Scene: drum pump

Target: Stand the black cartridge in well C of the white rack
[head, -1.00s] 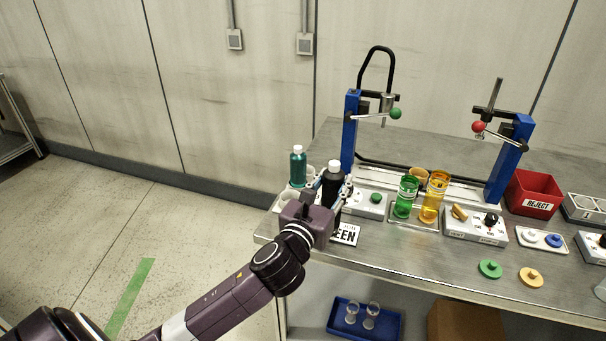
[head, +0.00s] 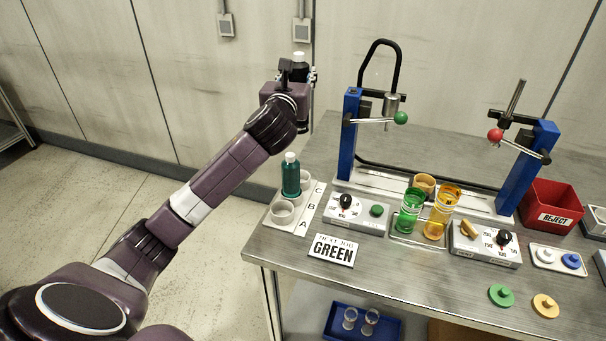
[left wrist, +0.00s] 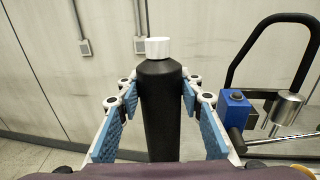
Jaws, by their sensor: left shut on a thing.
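The black cartridge (head: 299,68) with a white cap is held upright in the air, above and behind the white rack in the head view. My left gripper (head: 306,78) is shut on it. In the left wrist view the black cartridge (left wrist: 160,100) stands between the blue finger pads of my left gripper (left wrist: 160,110). The white rack (head: 278,225) sits at the table's left end, with wells lettered A, B and C from front to back. A teal cartridge (head: 291,176) stands in the middle well. The front well is empty. The back well, C, shows partly behind the teal cartridge. My right gripper is not in view.
A blue-posted press frame (head: 352,135) with a green-knobbed lever stands right of the rack. A dial box (head: 357,213) and a "GREEN" sign (head: 333,250) lie beside the rack.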

